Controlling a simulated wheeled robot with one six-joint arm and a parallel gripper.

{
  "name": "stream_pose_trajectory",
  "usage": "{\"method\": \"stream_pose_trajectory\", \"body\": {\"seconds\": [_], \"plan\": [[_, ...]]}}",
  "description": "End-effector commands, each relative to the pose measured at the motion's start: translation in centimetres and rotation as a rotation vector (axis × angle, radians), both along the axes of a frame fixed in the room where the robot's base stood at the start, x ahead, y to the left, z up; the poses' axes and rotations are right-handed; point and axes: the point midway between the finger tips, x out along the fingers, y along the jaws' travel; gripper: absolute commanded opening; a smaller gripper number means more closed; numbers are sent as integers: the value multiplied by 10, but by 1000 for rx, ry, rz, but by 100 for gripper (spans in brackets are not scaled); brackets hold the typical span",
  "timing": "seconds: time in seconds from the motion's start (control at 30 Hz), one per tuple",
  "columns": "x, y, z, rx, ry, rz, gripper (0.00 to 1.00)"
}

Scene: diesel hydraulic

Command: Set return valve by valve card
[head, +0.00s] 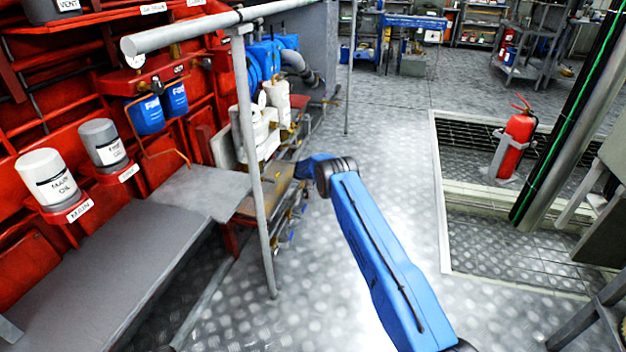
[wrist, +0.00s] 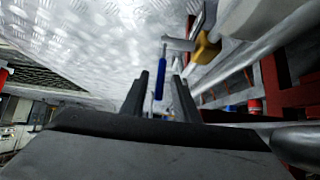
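In the wrist view, my gripper (wrist: 160,78) is open, its two dark fingers apart. A blue lever handle (wrist: 162,66) shows in the gap between the fingertips. It joins a grey metal fitting (wrist: 178,44) next to a yellow part (wrist: 207,48). I cannot tell whether the handle touches a finger, or whether it belongs to the return valve. In the head view, my blue arm reaches to the valve and pipe rack (head: 290,205) beside the red machine; my gripper is hidden there. I cannot make out a valve card.
A grey rail post (head: 255,160) stands left of my arm, under a handrail (head: 190,32). A main oil can (head: 48,178) and blue filters (head: 148,115) are on the red machine. A fire extinguisher (head: 515,142) stands at the right. The metal floor (head: 390,130) beyond my arm is clear.

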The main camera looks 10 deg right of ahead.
Motion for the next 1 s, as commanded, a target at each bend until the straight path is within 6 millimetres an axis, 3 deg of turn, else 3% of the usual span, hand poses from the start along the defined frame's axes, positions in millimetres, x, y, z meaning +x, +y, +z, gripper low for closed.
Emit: {"method": "stream_pose_trajectory", "body": {"seconds": [0.27,1.0], "plan": [[-11,8,14,-1,0,1,28],[-84,49,91,0,0,1,28]]}}
